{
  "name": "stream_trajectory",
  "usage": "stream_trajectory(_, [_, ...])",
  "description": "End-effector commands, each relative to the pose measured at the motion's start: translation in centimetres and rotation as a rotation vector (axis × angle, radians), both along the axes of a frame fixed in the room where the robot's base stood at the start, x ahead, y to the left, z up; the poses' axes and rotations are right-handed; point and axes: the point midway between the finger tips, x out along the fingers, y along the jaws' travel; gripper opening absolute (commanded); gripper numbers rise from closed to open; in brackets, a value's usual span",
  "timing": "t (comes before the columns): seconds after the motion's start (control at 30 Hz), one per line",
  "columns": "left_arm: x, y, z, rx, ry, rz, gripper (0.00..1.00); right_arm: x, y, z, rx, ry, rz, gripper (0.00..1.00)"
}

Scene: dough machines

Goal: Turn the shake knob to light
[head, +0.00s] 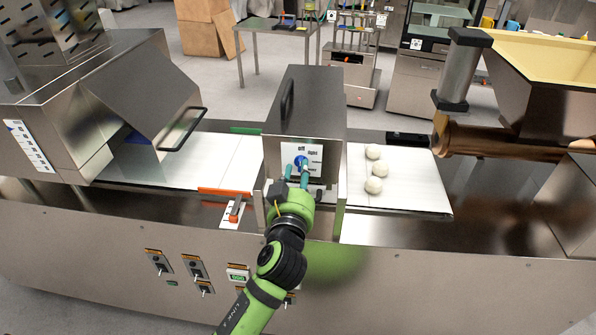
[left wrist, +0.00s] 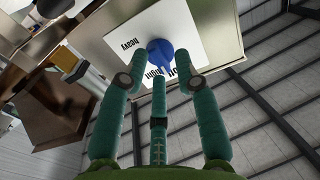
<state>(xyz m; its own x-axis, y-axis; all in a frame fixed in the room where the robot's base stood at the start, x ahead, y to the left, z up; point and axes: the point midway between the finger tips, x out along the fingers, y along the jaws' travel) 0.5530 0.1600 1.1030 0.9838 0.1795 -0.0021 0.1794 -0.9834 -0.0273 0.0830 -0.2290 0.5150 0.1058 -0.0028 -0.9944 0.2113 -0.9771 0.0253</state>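The shake knob (head: 301,161) is blue and sits on a white label plate on the front of a steel box. "Off" shows above it in the head view and "light" to its upper right. The knob (left wrist: 160,54) also shows in the left wrist view, with "heavy" on the plate (left wrist: 125,48). Its exact setting is hard to read. My left gripper (head: 296,174) is at the knob. Its teal fingers (left wrist: 160,65) stand apart, with the tips around the knob; firm contact does not show. My right gripper is out of view.
The steel box (head: 309,100) stands over a white conveyor belt (head: 410,195). Several dough balls (head: 374,169) lie on the belt to the right. A red-orange bar (head: 225,191) is left of my arm. Switches (head: 195,268) line the front panel below. A copper-coloured roller (head: 475,141) is at the right.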

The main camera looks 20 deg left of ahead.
Motion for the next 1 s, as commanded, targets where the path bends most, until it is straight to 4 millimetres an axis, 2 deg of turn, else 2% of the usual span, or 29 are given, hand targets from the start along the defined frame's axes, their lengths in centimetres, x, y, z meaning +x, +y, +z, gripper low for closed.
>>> stream_trajectory(0.03, [0.1, 0.2, 1.2, 0.078, -0.001, 0.002, 0.26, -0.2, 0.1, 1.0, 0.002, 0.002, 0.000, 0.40])
stream_trajectory(0.3, [0.2, 0.3, 1.4, 0.449, 0.060, 0.006, 0.26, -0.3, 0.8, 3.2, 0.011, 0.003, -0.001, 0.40])
stream_trajectory(0.5, [0.2, 0.3, 1.4, 0.654, 0.097, 0.010, 0.26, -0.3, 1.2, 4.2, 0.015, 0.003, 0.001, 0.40])
stream_trajectory(0.7, [0.2, 0.3, 1.3, 0.743, 0.111, 0.013, 0.26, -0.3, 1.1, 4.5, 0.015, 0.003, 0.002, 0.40])
stream_trajectory(1.0, [0.2, 0.4, 1.3, 0.752, 0.111, 0.014, 0.26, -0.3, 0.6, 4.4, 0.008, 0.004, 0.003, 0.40])
